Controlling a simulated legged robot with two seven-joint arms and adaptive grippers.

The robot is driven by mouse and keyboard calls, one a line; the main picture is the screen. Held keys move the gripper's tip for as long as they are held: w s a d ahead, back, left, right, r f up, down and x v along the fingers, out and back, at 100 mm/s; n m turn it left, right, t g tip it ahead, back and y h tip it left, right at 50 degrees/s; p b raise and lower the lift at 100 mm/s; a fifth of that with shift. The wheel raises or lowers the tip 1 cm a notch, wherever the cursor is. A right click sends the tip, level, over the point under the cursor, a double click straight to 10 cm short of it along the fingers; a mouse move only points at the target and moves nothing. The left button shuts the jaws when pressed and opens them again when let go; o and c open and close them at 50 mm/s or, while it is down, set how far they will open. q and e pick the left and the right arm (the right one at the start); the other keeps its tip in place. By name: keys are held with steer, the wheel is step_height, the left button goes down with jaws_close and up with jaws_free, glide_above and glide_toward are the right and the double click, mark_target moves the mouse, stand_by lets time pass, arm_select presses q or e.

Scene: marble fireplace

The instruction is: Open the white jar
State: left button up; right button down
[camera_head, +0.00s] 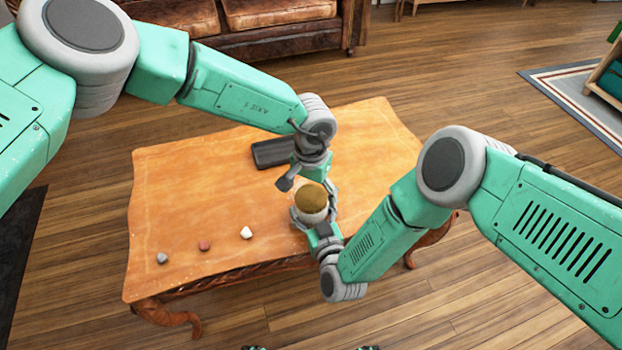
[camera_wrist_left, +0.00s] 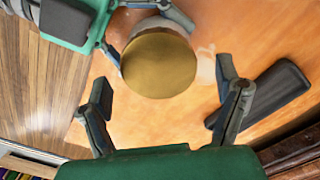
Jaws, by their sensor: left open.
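The white jar (camera_head: 312,215) stands near the front right of the orange wooden table, with a round golden-brown lid (camera_head: 311,197) on top. In the left wrist view the lid (camera_wrist_left: 158,63) hides most of the jar. My right gripper (camera_head: 314,215) comes from the front, with its fingers closed around the jar's sides below the lid. My left gripper (camera_head: 304,177) is just behind and above the jar. It is open and empty; in the left wrist view its two fingers (camera_wrist_left: 165,95) are spread wide, with the lid beyond them and apart from them.
A dark, flat, oblong object (camera_head: 273,152) lies on the table (camera_head: 190,190) behind my left gripper. A grey (camera_head: 162,258), a reddish (camera_head: 204,245) and a white (camera_head: 246,232) small piece lie along the front left. The table's left and far right are clear. A leather sofa (camera_head: 275,15) stands behind.

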arm_select(q)
steer(key=shift+f, duration=0.8)
